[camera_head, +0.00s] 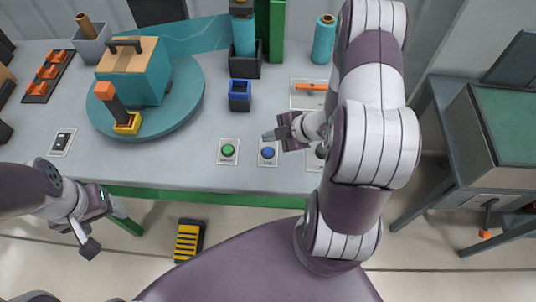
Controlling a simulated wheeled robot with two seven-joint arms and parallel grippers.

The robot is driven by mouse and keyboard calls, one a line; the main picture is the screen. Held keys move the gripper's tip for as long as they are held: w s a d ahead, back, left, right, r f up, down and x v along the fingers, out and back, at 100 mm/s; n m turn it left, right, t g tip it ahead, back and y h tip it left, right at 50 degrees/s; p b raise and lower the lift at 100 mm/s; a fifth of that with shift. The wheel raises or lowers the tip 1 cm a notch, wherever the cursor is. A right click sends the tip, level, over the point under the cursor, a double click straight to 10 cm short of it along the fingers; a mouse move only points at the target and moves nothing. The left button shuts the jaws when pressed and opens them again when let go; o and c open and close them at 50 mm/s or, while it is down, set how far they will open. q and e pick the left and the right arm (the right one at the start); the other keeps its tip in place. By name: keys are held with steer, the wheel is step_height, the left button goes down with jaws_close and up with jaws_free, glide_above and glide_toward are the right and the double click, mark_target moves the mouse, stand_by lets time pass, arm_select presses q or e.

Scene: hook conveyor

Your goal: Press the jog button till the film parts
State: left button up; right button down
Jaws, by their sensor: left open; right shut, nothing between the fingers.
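A green button (228,151) and a blue button (268,153) sit on small plates along the table's front edge. A third button plate (317,153) is partly hidden by my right arm. The labels are too small to read. My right gripper (267,136) is shut and empty, its tip just behind the blue button; I cannot tell its height above the table. A teal film (200,34) runs unbroken from the roll (244,38) to the wrapped box (135,75) on the round turntable (190,95). My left gripper (104,232) is open and empty in front of the table.
An orange-tipped post (108,95) stands on the turntable. A blue holder (240,95), a teal spool (323,40) and an orange bar (311,87) are on the table. A switch plate (62,141) is at left. A yellow-black pedal (188,240) lies on the floor.

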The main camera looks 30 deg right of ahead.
mark_target(271, 153)
step_height(271, 153, down, 4)
steer(key=b, duration=0.2)
steer(key=shift+f+b, duration=0.15)
steer(key=shift+b, duration=0.15)
arm_select(q)
step_height(271, 153, down, 4)
steer(key=shift+r, duration=0.1)
arm_select(e)
steer(key=shift+f, duration=0.15)
stand_by(1.2)
arm_select(q)
steer(key=shift+f+b, duration=0.35)
arm_select(e)
steer(key=shift+f, duration=0.4)
